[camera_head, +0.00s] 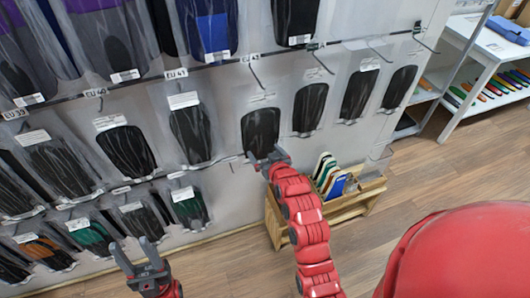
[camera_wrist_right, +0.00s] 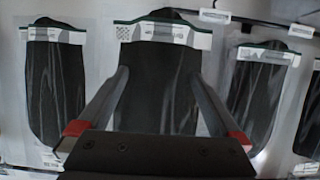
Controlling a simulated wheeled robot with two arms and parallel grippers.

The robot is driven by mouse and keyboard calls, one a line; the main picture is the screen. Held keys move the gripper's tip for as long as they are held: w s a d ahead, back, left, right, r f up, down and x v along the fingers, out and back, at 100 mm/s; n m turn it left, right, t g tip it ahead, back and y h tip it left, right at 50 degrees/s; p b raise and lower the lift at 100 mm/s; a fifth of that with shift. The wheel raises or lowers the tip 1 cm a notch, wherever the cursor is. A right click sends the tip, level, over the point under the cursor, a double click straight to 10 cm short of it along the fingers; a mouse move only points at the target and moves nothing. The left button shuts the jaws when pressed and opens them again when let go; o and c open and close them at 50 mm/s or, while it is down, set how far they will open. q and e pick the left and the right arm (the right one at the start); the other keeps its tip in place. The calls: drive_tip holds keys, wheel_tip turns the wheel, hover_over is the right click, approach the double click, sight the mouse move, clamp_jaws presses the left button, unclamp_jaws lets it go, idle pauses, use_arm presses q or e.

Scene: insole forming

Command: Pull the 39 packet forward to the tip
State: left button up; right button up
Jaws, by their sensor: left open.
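The rail carries a size label EU 39 (camera_head: 15,113) at its left end. A clear packet with a dark insole (camera_head: 58,168) hangs below it; I cannot read a size on the packet itself. My right gripper (camera_head: 265,160) is at the lower edge of another dark-insole packet (camera_head: 261,130), near the label 42. In the right wrist view, the right gripper's fingers (camera_wrist_right: 159,78) are apart in front of a middle packet (camera_wrist_right: 160,95), with nothing seen gripped. My left gripper (camera_head: 136,262) is open and empty at the bottom left, in front of the lower row.
Several other insole packets hang on the wall (camera_head: 235,185) in rows. A white shelf (camera_head: 490,75) with coloured items is at the right. The wooden floor (camera_head: 440,165) between is clear.

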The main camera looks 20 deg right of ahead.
drive_tip(key=shift+s, duration=0.35)
drive_tip(key=p+v, duration=0.9)
drive_tip(key=v, duration=0.7)
drive_tip(key=shift+s+r, duration=0.3)
drive_tip(key=shift+r, duration=0.1)
drive_tip(key=shift+d, duration=0.1)
